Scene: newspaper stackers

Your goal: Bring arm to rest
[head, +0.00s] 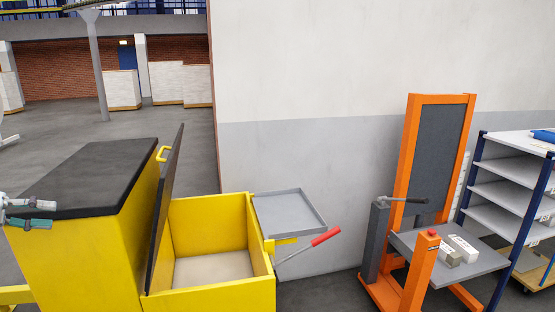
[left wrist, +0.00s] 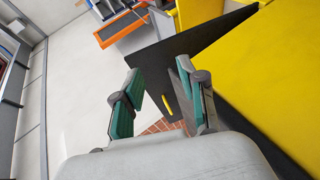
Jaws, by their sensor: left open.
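My left gripper (head: 48,214) shows at the left edge of the head view, over the near left part of the yellow cabinet's black top (head: 95,178). In the left wrist view my left gripper (left wrist: 158,68) has its two teal fingers apart with nothing between them. I cannot tell whether it touches the cabinet. My right gripper is not in view.
A yellow bin (head: 208,225) stands open beside the cabinet, its black lid (head: 166,210) raised. A grey tray (head: 290,211) and a red-handled lever (head: 325,237) are at its right. An orange stacker (head: 412,150) and white shelves (head: 505,190) stand further right.

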